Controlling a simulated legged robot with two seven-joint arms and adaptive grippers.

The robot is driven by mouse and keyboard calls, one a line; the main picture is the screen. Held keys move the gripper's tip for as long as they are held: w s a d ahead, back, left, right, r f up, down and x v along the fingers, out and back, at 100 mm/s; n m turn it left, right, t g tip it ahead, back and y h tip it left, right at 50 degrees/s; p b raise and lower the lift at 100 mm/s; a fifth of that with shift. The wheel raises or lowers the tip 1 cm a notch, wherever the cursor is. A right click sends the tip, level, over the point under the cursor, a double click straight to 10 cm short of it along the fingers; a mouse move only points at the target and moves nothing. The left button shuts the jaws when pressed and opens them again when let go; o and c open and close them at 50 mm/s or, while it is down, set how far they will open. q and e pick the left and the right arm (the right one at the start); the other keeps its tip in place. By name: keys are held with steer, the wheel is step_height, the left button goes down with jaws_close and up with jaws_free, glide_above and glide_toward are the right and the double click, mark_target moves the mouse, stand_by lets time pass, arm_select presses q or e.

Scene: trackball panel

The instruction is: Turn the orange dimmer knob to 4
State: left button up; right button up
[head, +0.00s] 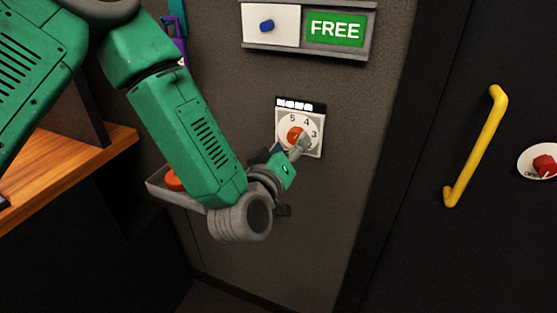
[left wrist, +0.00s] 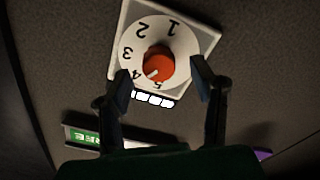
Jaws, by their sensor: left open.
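The orange dimmer knob (left wrist: 158,65) sits in the middle of a white dial plate (left wrist: 205,35) numbered from 1 to 5. In the left wrist view its pale pointer mark aims down-left, towards the 4 and 5; I cannot tell exactly where. In the head view the knob (head: 295,134) is partly covered by my left gripper (head: 299,147). My left gripper (left wrist: 160,66) is open, with one finger on each side of the knob and a gap visible on both sides. I cannot tell how far the fingertips are from the plate. My right gripper is out of view.
A green FREE sign with a blue slider (head: 266,26) is above the dial. A tray (head: 158,182) with an orange ball (head: 172,180) is left, partly behind my arm. A yellow handle (head: 475,146) and a red knob (head: 545,165) are right. A wooden shelf (head: 60,165) is left.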

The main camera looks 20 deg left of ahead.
arm_select(q)
steer(key=s, duration=0.9)
steer(key=shift+s+a, duration=0.15)
steer(key=shift+a, duration=0.05)
steer(key=s+a+f+m+g+h, duration=0.1)
steer(key=s+f+m+g, duration=0.3)
steer(key=f, duration=0.7)
steer(key=s+a+f+m+g+h, duration=0.1)
steer(key=s+f+g, duration=0.45)
steer(key=f, duration=0.55)
steer(key=s+a+f+m+g+y, duration=0.1)
steer(key=s+a+f+g, duration=0.3)
steer(key=s, duration=0.3)
steer(key=s+a+f+m+g+y, duration=0.1)
steer(key=s+a+f+g, duration=0.3)
steer(key=s, duration=0.4)
steer(key=shift+s+a+f+y, duration=0.25)
steer(key=shift+a+f+y, duration=0.05)
steer(key=shift+a+f, duration=0.2)
